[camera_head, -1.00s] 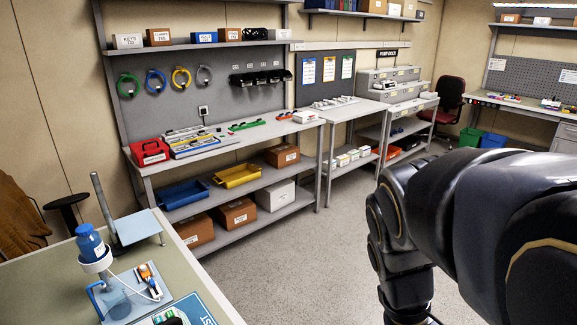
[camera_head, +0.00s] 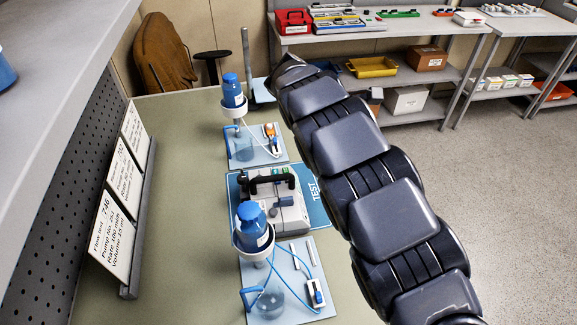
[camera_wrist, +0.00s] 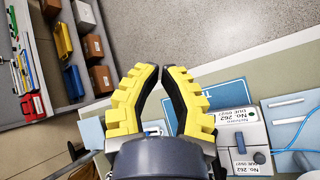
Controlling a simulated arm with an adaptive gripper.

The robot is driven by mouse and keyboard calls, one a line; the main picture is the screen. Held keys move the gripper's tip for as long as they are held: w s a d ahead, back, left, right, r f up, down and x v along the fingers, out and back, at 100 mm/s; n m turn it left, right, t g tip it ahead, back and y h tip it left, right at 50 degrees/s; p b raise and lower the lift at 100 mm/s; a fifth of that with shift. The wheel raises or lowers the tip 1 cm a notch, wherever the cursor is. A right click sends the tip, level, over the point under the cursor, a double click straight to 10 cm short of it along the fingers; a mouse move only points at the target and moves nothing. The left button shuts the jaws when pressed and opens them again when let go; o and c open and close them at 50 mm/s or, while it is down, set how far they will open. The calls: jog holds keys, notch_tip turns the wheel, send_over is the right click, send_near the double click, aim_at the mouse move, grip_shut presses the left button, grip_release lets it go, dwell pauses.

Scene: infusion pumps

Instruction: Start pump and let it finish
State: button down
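A light grey pump (camera_head: 279,206) with a black handle sits on the blue TEST mat (camera_head: 316,202) on the green bench. In the wrist view its case (camera_wrist: 240,135) carries labels reading No. 262; its screen cannot be made out. My gripper (camera_wrist: 160,70) has yellow fingers with black pads, and a narrow gap shows between the tips. It is empty, and the pump lies to its lower right. In the head view my arm reaches over the bench's right side and the gripper is hidden.
Bottle stands with blue bottles (camera_head: 253,226) (camera_head: 232,92), beakers and tubing flank the mat. Several white cards (camera_head: 113,238) lean along the left; the nearest reads 746. A grey post (camera_head: 246,62) stands at the far end. Open floor (camera_head: 510,180) lies to the right.

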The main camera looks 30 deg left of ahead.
aim_at(285, 167)
jog(key=s+a+f+n+y, duration=0.1)
jog(key=s+a+f+n, duration=0.1)
jog(key=a, duration=0.5)
jog(key=s+a+f+n+t+y, duration=0.1)
jog(key=a+f+n+y, duration=0.1)
jog(key=a, duration=0.6)
notch_tip(285, 167, down, 2)
jog(key=shift+s+f+n, duration=0.25)
jog(key=shift+s+n, duration=0.1)
jog(key=shift+n, duration=0.25)
jog(key=shift+f, duration=4.35)
jog(key=shift+f, duration=0.2)
jog(key=shift+f, duration=0.2)
jog(key=shift+f, duration=0.55)
jog(key=shift+r, duration=0.9)
